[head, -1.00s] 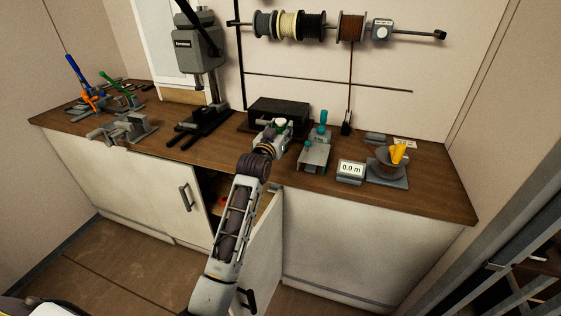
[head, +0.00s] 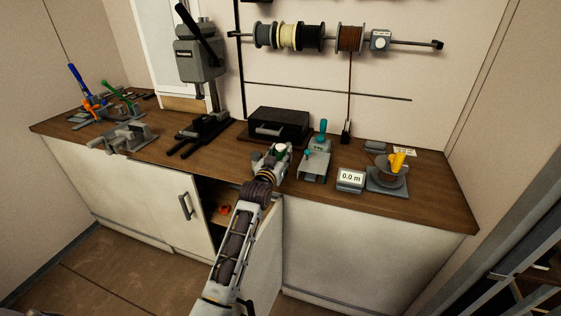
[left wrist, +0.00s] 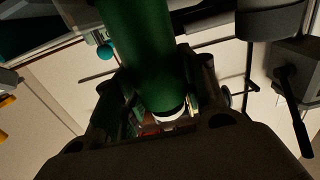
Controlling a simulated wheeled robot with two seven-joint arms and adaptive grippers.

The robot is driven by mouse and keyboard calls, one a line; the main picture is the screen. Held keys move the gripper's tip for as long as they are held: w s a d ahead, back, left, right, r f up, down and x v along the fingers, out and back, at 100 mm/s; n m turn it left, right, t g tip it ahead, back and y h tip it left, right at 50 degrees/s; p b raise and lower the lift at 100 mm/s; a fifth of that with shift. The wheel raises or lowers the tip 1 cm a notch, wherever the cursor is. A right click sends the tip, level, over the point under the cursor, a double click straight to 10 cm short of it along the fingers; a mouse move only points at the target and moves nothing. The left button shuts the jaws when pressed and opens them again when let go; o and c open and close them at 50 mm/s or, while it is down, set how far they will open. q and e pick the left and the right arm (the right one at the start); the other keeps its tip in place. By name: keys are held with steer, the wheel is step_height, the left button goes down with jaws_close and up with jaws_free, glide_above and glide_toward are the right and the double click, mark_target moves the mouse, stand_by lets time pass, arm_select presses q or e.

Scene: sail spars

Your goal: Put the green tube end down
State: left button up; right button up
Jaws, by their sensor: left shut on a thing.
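My left gripper (head: 271,160) is over the front part of the wooden counter, left of the grey device with the teal knob. It is shut on the green tube (left wrist: 143,50), which fills the upper middle of the left wrist view between its two fingers. One end of the tube, with a white rim, shows near the palm. In the head view only a small green and white bit of the tube (head: 280,148) shows; the gripper hides the rest. I cannot tell whether the tube touches the counter. My right gripper is not in view.
A black drawer box (head: 278,126) stands behind the gripper. The teal-knobbed device (head: 314,165) is close on its right, then a 0.0 m display (head: 350,179). A press (head: 205,80) and a grey clamp fixture (head: 124,138) stand left. A cabinet door below hangs open.

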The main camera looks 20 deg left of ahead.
arm_select(q)
steer(key=shift+f, duration=1.35)
steer(key=shift+f, duration=0.1)
steer(key=o, duration=1.1)
steer(key=shift+s, duration=0.1)
steer(key=shift+s+a+b, duration=0.2)
steer(key=shift+s+b, duration=0.15)
steer(key=shift+s, duration=5.55)
steer(key=shift+o, duration=0.4)
